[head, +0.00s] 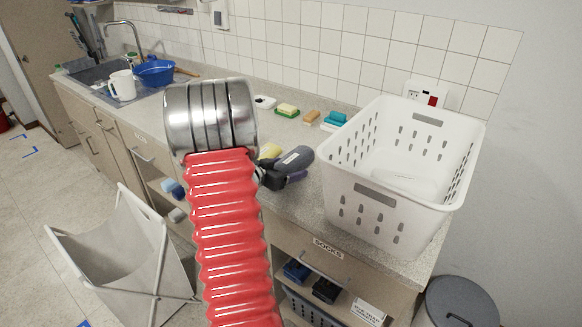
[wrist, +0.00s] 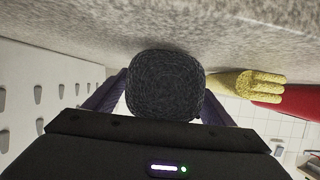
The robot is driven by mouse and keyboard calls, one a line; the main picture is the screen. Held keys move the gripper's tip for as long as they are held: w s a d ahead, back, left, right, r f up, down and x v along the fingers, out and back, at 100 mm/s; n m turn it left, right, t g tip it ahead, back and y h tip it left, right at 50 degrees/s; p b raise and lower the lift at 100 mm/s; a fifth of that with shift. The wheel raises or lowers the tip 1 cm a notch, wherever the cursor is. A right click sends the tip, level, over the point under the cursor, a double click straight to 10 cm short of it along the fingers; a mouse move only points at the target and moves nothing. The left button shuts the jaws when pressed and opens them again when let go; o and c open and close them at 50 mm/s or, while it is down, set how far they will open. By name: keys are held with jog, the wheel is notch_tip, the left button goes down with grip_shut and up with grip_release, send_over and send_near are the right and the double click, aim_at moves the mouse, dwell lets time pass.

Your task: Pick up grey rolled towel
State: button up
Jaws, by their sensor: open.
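The grey rolled towel (head: 296,159) lies on the counter, left of the white basket. In the wrist view, its dark, round, textured end (wrist: 165,85) faces the camera close up. My gripper (head: 280,180) is at the near end of the towel, partly hidden behind my arm in the head view. In the wrist view my gripper (wrist: 162,100) is open, with one purple finger on each side of the towel. I cannot tell whether the fingers touch it.
A white perforated laundry basket (head: 350,150) stands just right. A yellow item (head: 270,151) lies left of the towel and close to my gripper in the wrist view (wrist: 248,84). Sponges (head: 287,109) sit along the wall. A blue bowl (head: 154,72) is by the sink.

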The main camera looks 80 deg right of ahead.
aim_at(287, 161)
jog(key=shift+c, duration=0.5)
jog(key=c, duration=1.2)
jog(key=shift+r, duration=0.1)
notch_tip(287, 161, up, 10)
jog(key=shift+f, duration=0.1)
dwell(0.6)
